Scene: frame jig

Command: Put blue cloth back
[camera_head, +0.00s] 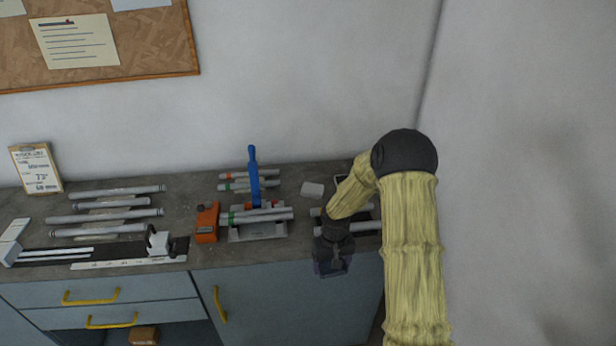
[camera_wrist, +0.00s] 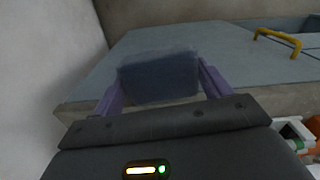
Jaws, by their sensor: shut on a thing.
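The blue cloth (camera_wrist: 158,77) shows in the wrist view as a dark blue, flat-looking piece between the two purple fingers. My gripper (camera_wrist: 160,84) is shut on it. In the head view my gripper (camera_head: 331,264) points down at the bench's front edge, in front of the blue-grey cabinet. The cloth is hard to make out there against the dark gripper. My forearm and gripper hide part of the bench's right end.
Grey tubes (camera_head: 105,216) lie on the bench at left. A jig with a blue upright handle (camera_head: 253,175) and an orange block (camera_head: 207,223) stand mid-bench. A small pale block (camera_head: 312,189) lies behind. More tubes (camera_head: 362,227) lie beside my gripper. A wall rises at right.

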